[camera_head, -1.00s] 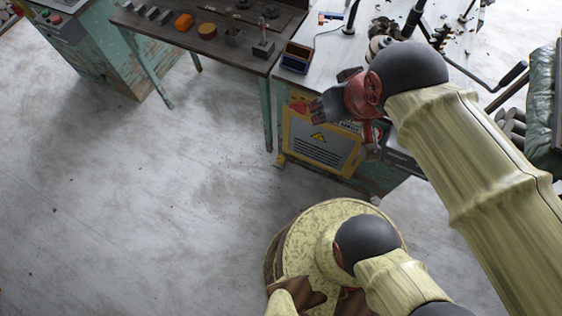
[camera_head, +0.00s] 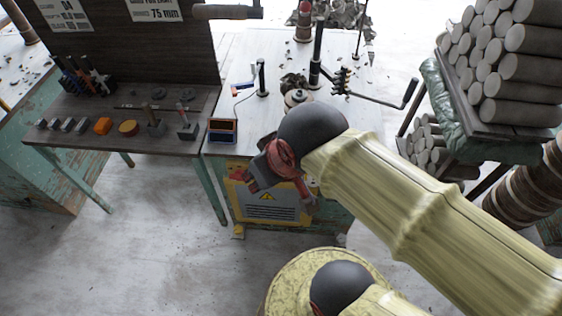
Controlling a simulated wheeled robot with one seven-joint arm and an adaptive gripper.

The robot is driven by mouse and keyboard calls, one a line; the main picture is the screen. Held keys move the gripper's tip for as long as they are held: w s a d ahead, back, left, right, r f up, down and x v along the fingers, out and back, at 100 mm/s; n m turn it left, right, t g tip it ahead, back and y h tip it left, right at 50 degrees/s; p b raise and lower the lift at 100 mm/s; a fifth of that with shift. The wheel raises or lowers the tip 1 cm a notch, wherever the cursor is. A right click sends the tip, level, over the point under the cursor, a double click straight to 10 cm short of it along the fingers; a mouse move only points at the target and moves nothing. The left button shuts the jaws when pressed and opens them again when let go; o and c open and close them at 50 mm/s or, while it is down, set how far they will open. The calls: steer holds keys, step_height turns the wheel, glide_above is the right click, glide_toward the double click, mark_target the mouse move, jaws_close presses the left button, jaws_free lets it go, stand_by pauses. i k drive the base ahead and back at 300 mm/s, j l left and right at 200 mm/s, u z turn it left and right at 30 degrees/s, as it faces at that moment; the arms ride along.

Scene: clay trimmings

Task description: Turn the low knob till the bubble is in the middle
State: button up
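No knob or bubble can be made out at this size. The white-topped bench (camera_head: 235,72) stands ahead, with a small dark box with orange and blue parts (camera_head: 222,131) on its near left corner. A machine with a black post (camera_head: 317,55) and a long crank handle (camera_head: 405,98) stands farther back on it. My gripper (camera_head: 258,178), with red and dark parts, is in front of the bench's near edge. My black wrist joint covers part of that edge and the bench top. Whether the fingers are open or shut is unclear.
A dark bench (camera_head: 75,104) with small blocks and tools adjoins at left. A yellow-framed unit (camera_head: 262,208) with a warning triangle sits under the white bench. Stacked clay-like cylinders (camera_head: 525,70) stand at right. The floor (camera_head: 150,250) at front left is clear.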

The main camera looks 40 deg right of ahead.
mark_target(238, 229)
steer(key=k+l+z, duration=0.1)
steer(key=z, duration=0.75)
steer(key=l+u, duration=0.1)
steer(key=u, duration=0.85)
steer(key=i+j+z, duration=0.2)
steer(key=j, duration=0.35)
steer(key=i+j+z, duration=0.2)
steer(key=j, duration=0.4)
steer(key=i+j+z, duration=0.2)
steer(key=j, duration=0.45)
steer(key=i+j+z, duration=0.2)
steer(key=j, duration=0.45)
steer(key=j+z, duration=0.2)
steer(key=j, duration=0.45)
